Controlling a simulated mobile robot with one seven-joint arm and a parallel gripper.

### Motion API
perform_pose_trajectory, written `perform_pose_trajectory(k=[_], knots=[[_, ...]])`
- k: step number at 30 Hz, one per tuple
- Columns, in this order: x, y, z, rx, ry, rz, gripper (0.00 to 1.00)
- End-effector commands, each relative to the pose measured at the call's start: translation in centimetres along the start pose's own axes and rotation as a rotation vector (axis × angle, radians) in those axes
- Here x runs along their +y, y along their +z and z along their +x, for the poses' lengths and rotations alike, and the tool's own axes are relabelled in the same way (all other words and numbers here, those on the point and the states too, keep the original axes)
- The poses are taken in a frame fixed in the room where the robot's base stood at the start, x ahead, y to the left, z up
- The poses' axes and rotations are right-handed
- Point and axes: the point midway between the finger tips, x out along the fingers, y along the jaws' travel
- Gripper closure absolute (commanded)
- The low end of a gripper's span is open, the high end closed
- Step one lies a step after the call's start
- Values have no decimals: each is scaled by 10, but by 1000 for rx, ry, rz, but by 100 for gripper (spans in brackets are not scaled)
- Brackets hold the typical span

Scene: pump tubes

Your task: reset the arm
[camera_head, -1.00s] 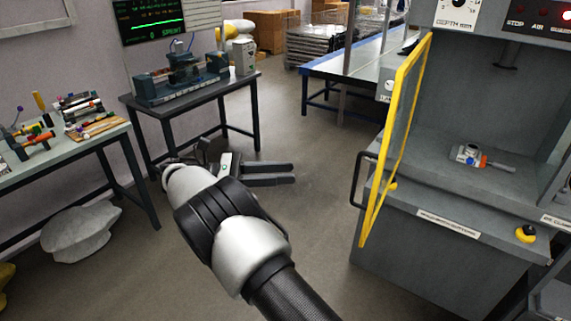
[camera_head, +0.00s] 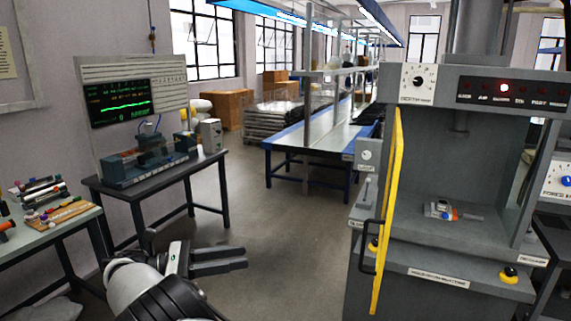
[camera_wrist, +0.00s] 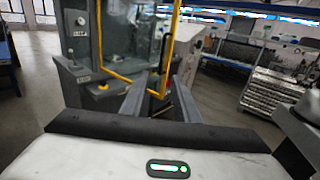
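My gripper (camera_head: 246,257) is at the lower left of the head view, held out over the open floor and pointing right. In the wrist view my gripper (camera_wrist: 160,84) shows two dark fingers spread apart with nothing between them. It is open and empty. Part of my arm is cut off by the bottom edge of the head view.
A grey press cabinet (camera_head: 430,265) with an open yellow-framed door (camera_head: 390,215) stands at the right. A small part with an orange end (camera_head: 445,212) lies inside it. A dark table (camera_head: 205,162) with a device and a tool bench (camera_head: 60,228) stand left. Floor between is clear.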

Motion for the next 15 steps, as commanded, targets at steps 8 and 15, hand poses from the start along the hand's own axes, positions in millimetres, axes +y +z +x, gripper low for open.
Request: perform_pose_trajectory(k=[8, 15], knots=[[-2, 37, 64, 195, -91, 82, 72], [-30, 72, 137, 452, -220, 239, 72]])
